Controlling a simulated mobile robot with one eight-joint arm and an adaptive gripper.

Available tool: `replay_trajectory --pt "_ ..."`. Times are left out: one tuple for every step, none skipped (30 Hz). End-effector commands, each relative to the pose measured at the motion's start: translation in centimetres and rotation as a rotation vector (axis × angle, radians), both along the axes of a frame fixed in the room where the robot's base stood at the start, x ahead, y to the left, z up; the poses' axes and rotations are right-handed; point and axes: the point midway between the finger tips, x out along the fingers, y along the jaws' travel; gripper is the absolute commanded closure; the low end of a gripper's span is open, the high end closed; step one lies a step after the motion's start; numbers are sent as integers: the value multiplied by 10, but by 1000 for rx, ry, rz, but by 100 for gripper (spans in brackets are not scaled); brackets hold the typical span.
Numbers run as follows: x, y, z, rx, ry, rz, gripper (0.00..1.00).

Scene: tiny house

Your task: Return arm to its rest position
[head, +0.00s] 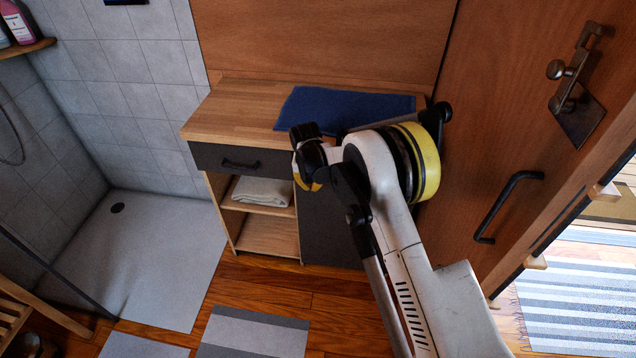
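My arm rises from the lower right, white with a yellow and black joint in front of the cabinet. My gripper (308,172) is at its end, black with yellow parts, in front of the cabinet's drawer and shelf area. I cannot tell whether its fingers are open or shut, or whether they hold anything, as they are small and partly hidden by the arm.
A wooden cabinet (225,117) with a blue towel (345,106) on top and a folded white towel (262,191) on a shelf stands behind my arm. A wooden door (510,70) with a black handle is close on the right. A shower tray (150,250) lies left.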

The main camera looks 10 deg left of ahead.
Motion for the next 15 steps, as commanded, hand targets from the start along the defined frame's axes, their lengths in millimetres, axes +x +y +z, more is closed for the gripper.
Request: replay_trajectory --pt "-2 -2 21 0 -1 0 100" --pt "-4 -2 29 -1 0 -1 100" --pt "-6 -2 39 -1 0 -1 100" --pt "-8 -2 46 -1 0 0 100" --pt "-10 -2 53 0 0 0 100" --pt "-12 -2 61 0 0 0 100" --pt "-14 -2 67 0 0 0 100" --pt "-15 -2 72 0 0 0 100" --pt "-17 -2 78 0 0 -1 100" --pt "-18 -2 82 -1 0 -1 100" --pt "-19 -2 85 -1 0 -1 100" --pt "-20 -2 89 -1 0 -1 100" --pt "-20 -2 92 -1 0 -1 100" --pt "-21 -2 94 -1 -1 -1 100" --pt "-22 -2 95 -1 0 -1 100"
